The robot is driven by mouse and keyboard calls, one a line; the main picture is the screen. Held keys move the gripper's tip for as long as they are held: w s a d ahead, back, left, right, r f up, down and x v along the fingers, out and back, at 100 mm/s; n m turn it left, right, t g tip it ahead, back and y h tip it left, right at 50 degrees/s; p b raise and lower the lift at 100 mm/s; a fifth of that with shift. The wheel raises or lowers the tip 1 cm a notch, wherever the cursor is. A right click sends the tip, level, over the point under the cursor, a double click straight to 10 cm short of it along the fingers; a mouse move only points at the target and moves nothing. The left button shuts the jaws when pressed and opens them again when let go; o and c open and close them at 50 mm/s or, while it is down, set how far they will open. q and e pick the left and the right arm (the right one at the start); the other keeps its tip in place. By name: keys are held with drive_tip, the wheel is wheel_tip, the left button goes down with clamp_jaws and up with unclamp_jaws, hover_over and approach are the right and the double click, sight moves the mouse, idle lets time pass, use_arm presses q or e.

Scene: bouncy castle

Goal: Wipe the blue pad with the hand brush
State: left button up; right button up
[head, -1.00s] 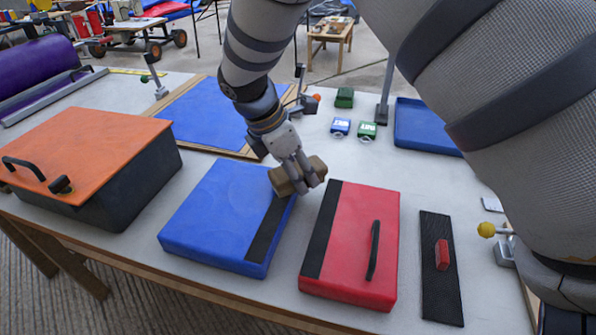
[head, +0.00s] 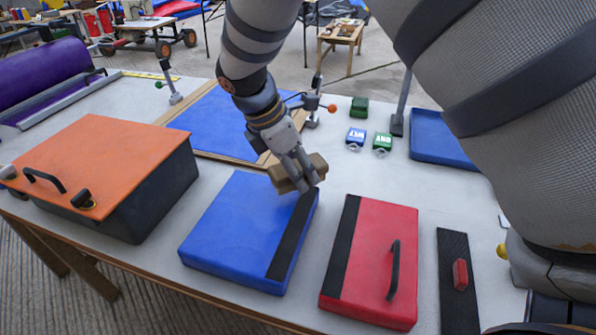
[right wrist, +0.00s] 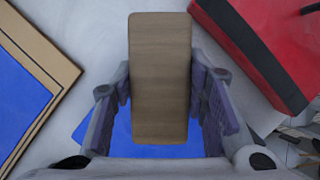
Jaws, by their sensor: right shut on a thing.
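The blue pad (head: 237,232), a flat block with a black strip along its right side, lies on the table in the middle of the head view. My right gripper (head: 301,178) is shut on the hand brush (head: 284,181), whose brown wooden back shows between the fingers. The brush is at the pad's far right corner. I cannot tell whether it touches the pad. In the right wrist view the brush (right wrist: 160,75) sits between both fingers, and part of the blue pad (right wrist: 150,145) shows below it. Its bristles are hidden. My left gripper is out of view.
A red pad (head: 385,250) with a black handle lies right of the blue pad. An orange-lidded box (head: 100,160) stands to the left. A wood-framed blue sheet (head: 215,120), small green and blue items and a blue tray (head: 437,140) lie farther back.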

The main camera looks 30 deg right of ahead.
drive_tip(key=shift+r, duration=2.35)
drive_tip(key=shift+s, duration=0.1)
